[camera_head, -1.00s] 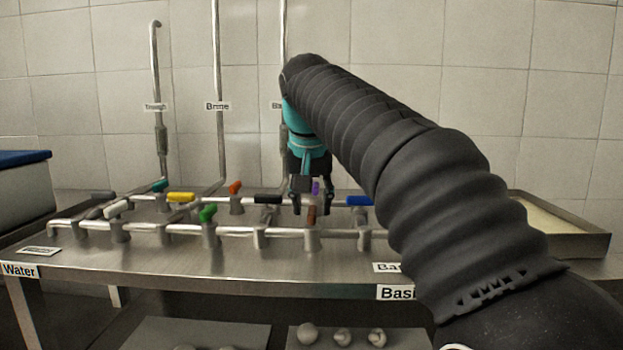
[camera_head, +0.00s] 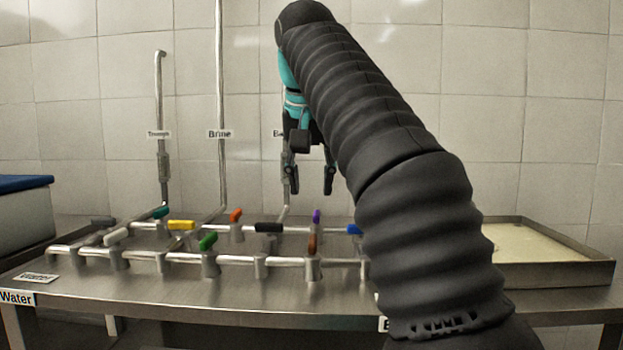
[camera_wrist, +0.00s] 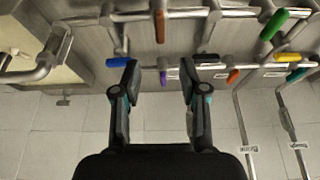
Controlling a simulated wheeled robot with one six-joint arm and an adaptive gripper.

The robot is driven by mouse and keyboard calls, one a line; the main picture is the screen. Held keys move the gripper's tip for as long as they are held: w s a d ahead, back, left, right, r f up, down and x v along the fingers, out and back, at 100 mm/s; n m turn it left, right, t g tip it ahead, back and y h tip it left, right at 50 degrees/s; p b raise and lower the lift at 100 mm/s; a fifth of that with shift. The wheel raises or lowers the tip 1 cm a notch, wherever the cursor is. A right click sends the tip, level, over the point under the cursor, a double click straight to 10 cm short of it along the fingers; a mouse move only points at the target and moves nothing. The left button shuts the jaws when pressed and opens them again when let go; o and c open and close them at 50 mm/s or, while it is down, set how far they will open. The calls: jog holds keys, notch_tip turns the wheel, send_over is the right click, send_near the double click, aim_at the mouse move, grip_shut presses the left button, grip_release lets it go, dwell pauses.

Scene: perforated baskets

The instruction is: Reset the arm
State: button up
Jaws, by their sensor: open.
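My gripper (camera_head: 310,180) is open and empty. In the head view it hangs above the pipe manifold, in front of the tiled wall, with its fingers pointing down and clear of the valves. In the wrist view its two fingers (camera_wrist: 159,82) are spread apart, with a purple handle (camera_wrist: 163,77) showing between them in the background. My black-sleeved arm hides the right end of the manifold in the head view.
A steel table (camera_head: 200,295) carries pipes with several coloured valve handles, among them green (camera_head: 208,241), yellow (camera_head: 181,225), brown (camera_head: 312,243) and black (camera_head: 268,228). Vertical pipes (camera_head: 220,100) rise behind. A tray of pale liquid (camera_head: 530,243) stands at the right.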

dwell(0.3)
jog(key=s+d+f, duration=0.8)
jog(key=d+f, duration=0.3)
jog(key=s+d+f, duration=0.2)
jog(key=s+f, duration=0.3)
jog(key=f, duration=0.3)
jog(key=s+d+f, duration=0.2)
jog(key=s+f, duration=0.3)
jog(key=f, duration=0.3)
jog(key=s+d+f+t, duration=0.1)
jog(key=s+d+f, duration=0.1)
jog(key=s+f, duration=0.3)
notch_tip(320, 180, down, 4)
jog(key=shift+r+n, duration=0.15)
jog(key=shift+n, duration=0.15)
